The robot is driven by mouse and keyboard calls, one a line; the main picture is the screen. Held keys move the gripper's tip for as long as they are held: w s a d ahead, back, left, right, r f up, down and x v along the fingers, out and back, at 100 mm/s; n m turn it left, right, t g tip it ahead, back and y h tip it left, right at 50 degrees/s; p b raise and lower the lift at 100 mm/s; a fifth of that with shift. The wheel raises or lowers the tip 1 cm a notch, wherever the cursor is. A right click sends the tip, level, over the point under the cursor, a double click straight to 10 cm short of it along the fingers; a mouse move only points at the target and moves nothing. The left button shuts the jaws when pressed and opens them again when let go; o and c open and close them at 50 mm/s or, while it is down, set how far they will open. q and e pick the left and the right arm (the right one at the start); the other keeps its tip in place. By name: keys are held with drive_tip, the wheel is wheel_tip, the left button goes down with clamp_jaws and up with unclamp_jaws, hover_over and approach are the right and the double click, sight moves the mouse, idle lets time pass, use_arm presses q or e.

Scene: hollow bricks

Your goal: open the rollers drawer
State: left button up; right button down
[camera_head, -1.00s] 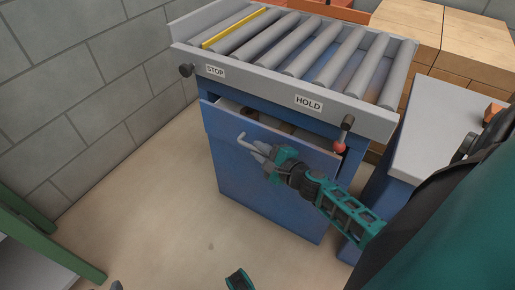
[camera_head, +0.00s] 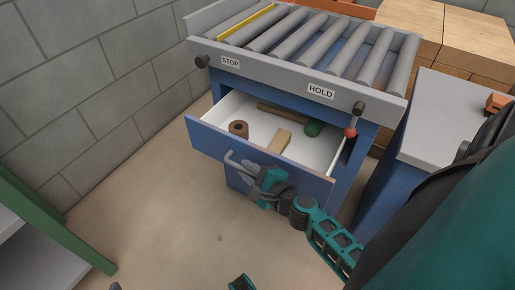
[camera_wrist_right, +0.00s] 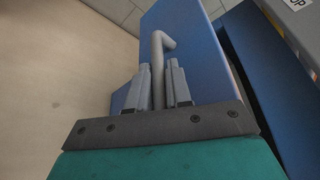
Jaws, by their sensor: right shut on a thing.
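The rollers drawer (camera_head: 210,141) has a blue front and a white inside, and stands well out from the blue cabinet under the roller table (camera_head: 290,72). Inside lie a brown hollow cylinder (camera_head: 238,128), a light wooden block (camera_head: 279,141), a green piece (camera_head: 313,128) and a dark brown bar (camera_head: 283,113). My right gripper (camera_head: 246,172) is at the drawer front, shut on its grey bar handle (camera_head: 231,157). In the right wrist view the handle (camera_wrist_right: 158,62) passes between the two fingers of the gripper (camera_wrist_right: 163,82). My left gripper is not clearly visible.
A lever with a red knob (camera_head: 350,132) hangs near the HOLD label, close to the drawer's right side. A grey-topped blue cabinet (camera_head: 445,115) stands at right. A green-framed shelf (camera_head: 45,225) is at lower left. Floor in front is clear.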

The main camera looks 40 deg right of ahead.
use_arm(q)
drive_tip(key=shift+d+f, duration=0.1)
drive_tip(key=shift+d, duration=0.1)
use_arm(e)
drive_tip(key=shift+s+a, duration=0.3)
drive_tip(key=shift+a, duration=0.45)
drive_tip(key=shift+s+a, duration=0.35)
drive_tip(key=shift+a, duration=0.35)
drive_tip(key=shift+s+a, duration=0.3)
drive_tip(key=shift+a, duration=0.45)
drive_tip(key=c, duration=1.4)
unclamp_jaws()
drive_tip(key=shift+r, duration=0.1)
use_arm(q)
drive_tip(key=s+a+r+y+p, duration=0.1)
drive_tip(key=a+r+p, duration=0.3)
drive_tip(key=r+p, duration=0.8)
drive_tip(key=s+p, duration=0.1)
drive_tip(key=p, duration=0.5)
drive_tip(key=shift+r, duration=0.15)
use_arm(e)
wheel_tip(320, 180, up, 20)
